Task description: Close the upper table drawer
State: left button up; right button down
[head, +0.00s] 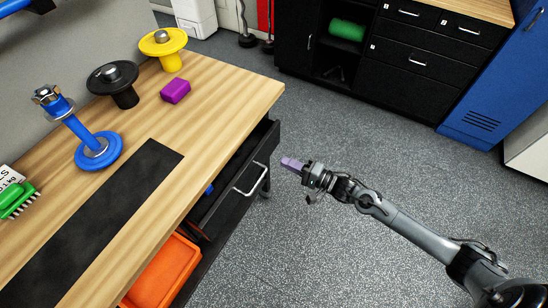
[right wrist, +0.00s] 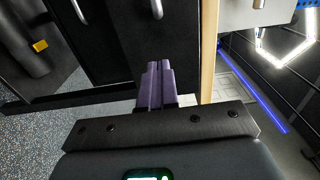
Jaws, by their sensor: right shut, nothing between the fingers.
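The black upper drawer (head: 229,211) stands pulled out from under the wooden tabletop, with its inside partly visible. Its silver handle (head: 250,181) is on the front face. A small blue thing shows at the drawer. My right gripper (head: 290,163) is shut and empty, its purple fingers pressed together. It is in the air to the right of the drawer front, apart from it in the picture. In the right wrist view the shut fingers (right wrist: 155,85) point at dark panels with metal handles; I cannot tell which furniture these belong to. My left gripper is not in view.
The wooden table (head: 225,95) holds a purple block (head: 175,91), weight stands, a green brush (head: 15,200) and a black mat (head: 95,225). An orange bin (head: 165,275) is below the tabletop. Black cabinets (head: 405,60) stand at the back. The grey floor between is clear.

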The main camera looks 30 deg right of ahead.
aim_at(266, 153)
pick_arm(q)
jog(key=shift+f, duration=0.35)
pick_arm(e)
jog(key=shift+x, duration=2.85)
